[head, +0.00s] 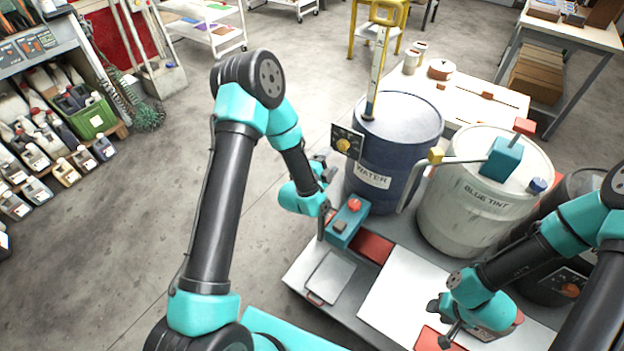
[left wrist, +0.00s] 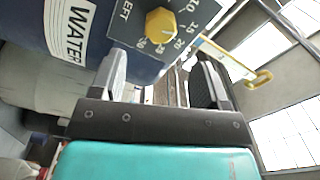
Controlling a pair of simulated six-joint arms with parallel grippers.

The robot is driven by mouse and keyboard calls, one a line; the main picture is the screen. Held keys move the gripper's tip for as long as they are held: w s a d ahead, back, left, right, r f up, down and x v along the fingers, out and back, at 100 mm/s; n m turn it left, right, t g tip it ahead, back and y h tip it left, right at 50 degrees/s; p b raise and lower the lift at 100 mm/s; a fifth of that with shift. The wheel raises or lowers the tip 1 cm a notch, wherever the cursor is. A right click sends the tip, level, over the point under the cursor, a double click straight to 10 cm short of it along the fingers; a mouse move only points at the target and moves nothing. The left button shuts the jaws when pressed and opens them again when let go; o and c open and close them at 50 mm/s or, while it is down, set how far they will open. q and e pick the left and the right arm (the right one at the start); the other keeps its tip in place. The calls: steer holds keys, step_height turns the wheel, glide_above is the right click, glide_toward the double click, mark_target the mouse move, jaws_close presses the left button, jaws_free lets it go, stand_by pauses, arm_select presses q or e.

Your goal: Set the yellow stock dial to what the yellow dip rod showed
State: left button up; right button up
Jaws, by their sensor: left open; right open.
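My right gripper (head: 442,325) is open at the lower right.
A pale BLUE TINT drum (head: 480,200) stands right of the WATER drum. A teal box with a red button (head: 354,206) sits close below my left gripper. A white panel (head: 405,295) lies in front.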

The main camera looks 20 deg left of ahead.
arm_select(q)
steer(key=v, duration=1)
steer(key=s+f+n+g, duration=0.6)
steer(key=f+n+g, duration=0.3)
steer(key=f, duration=0.2)
steer(key=s+f+n+g, duration=0.2)
steer(key=s+n+g, duration=0.2)
steer(key=s, duration=0.2)
steer(key=s+d+f+n+g, duration=0.1)
steer(key=s+f+n+g, duration=0.1)
steer(key=s+n, duration=0.3)
steer(key=shift+s+d+f+g, duration=0.3)
steer(key=shift+s+g, duration=0.2)
steer(key=shift+g, duration=0.4)
